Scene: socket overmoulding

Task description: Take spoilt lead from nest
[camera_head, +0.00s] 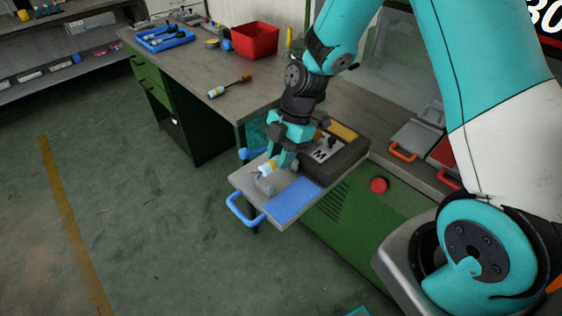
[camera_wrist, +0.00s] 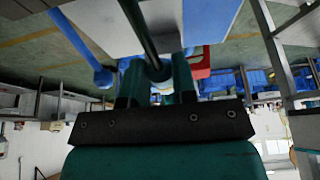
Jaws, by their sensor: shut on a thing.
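My gripper (camera_head: 275,163) is low over the pulled-out slide plate, its jaws shut on the spoilt lead (camera_head: 266,169). Only a small white and yellow end of the lead shows below the fingers; the rest is hidden. The lead is at the grey nest block (camera_head: 265,185); I cannot tell whether it still touches the nest. In the wrist view, a dark green rod-like shape runs down between the fingers of my gripper (camera_wrist: 157,78); I cannot tell whether it is part of the lead.
The slide plate carries a blue pad (camera_head: 293,200) and a blue handle (camera_head: 243,210). A dark block marked M (camera_head: 335,155) stands close to the right. On the bench are a loose lead (camera_head: 228,88), a red bin (camera_head: 255,41) and a blue tray (camera_head: 165,45).

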